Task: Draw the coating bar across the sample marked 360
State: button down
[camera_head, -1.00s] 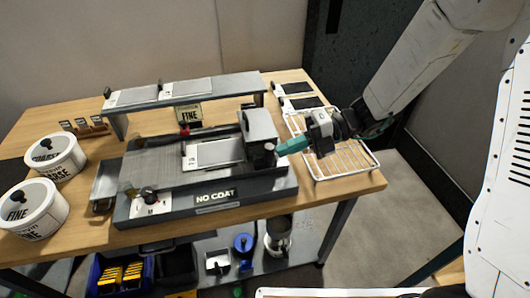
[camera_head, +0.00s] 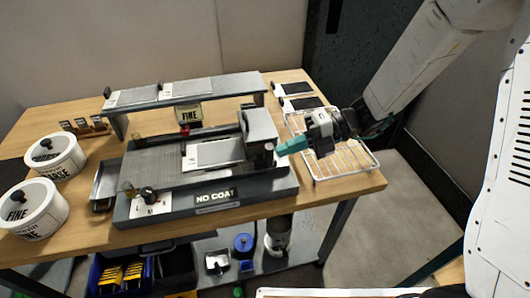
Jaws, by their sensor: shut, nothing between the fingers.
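A coating machine (camera_head: 245,197) stands on the wooden table, with a "NO COAT" label on its front. A white sample (camera_head: 215,154) lies on its bed; its marking is too small to read. A grey block-like carriage (camera_head: 258,130) stands at the bed's right end; I cannot make out a separate coating bar there. My gripper (camera_head: 281,149) has teal fingers and is shut and empty. Its tips are close to the right side of the carriage; whether they touch I cannot tell. Two more samples (camera_head: 182,89) lie on the raised shelf behind, their marks unreadable.
A wire rack (camera_head: 345,165) stands at the table's right, under my gripper. Two dark-and-white cards (camera_head: 300,103) lie behind it. Two white tubs (camera_head: 32,208), one reading "FINE", stand at the left. A "FINE" sign (camera_head: 189,115) hangs under the shelf (camera_head: 230,86).

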jog(key=shift+a, duration=0.15)
jog(key=shift+s+a, duration=1.15)
jog(key=shift+a, duration=2.7)
jog(key=shift+s+a, duration=1.1)
jog(key=shift+a, duration=2.75)
jog(key=d, duration=0.2)
jog(key=w+d, duration=0.1)
jog(key=d, duration=0.1)
jog(key=shift+w, duration=0.1)
